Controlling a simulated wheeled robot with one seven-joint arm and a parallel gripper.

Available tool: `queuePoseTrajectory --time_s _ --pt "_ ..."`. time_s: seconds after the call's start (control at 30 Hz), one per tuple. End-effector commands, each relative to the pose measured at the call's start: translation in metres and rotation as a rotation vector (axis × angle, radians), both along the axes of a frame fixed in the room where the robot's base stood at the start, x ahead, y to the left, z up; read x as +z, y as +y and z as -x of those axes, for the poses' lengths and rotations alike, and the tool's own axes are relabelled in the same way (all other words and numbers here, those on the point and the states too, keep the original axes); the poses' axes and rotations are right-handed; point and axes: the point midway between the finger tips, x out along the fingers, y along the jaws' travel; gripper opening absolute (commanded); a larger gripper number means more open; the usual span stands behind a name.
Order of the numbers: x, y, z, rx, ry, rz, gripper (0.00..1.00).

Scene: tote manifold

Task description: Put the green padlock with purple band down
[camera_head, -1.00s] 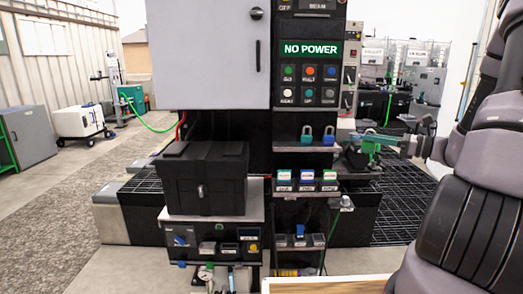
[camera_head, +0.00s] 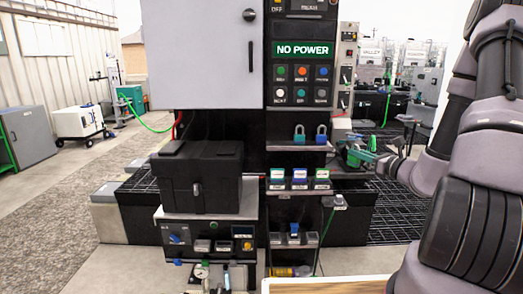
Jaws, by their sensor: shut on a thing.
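My gripper (camera_head: 354,154) is at the right of the panel column, near the right end of the padlock shelf and slightly below its level. It is shut on a small green thing (camera_head: 355,158), which I take to be the green padlock. It is small and partly covered by the fingers, and I cannot make out a purple band.
A lower shelf holds several labelled blocks (camera_head: 299,178). A black box (camera_head: 200,177) stands on the bench at the left. The control panel (camera_head: 304,48) reads NO POWER. A wooden edge (camera_head: 325,285) lies at the bottom. Black grating (camera_head: 390,213) is at the right.

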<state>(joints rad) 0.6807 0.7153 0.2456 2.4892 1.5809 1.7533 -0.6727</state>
Motion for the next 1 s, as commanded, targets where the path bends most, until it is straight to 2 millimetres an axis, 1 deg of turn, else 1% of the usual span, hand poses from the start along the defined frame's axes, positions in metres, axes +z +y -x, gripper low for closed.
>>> queuePoseTrajectory --time_s 0.03,0.2,0.3,0.4,1.0 --pt "-0.012 0.010 -0.005 -0.056 0.007 -0.012 0.00" --pt "-0.049 0.026 -0.026 -0.311 0.009 -0.008 0.00" --pt "-0.065 0.032 -0.036 -0.438 0.006 -0.003 0.00" --pt "-0.076 0.036 -0.045 -0.532 0.002 -0.002 0.00" --pt "-0.074 0.031 -0.045 -0.538 -0.002 -0.001 0.00"
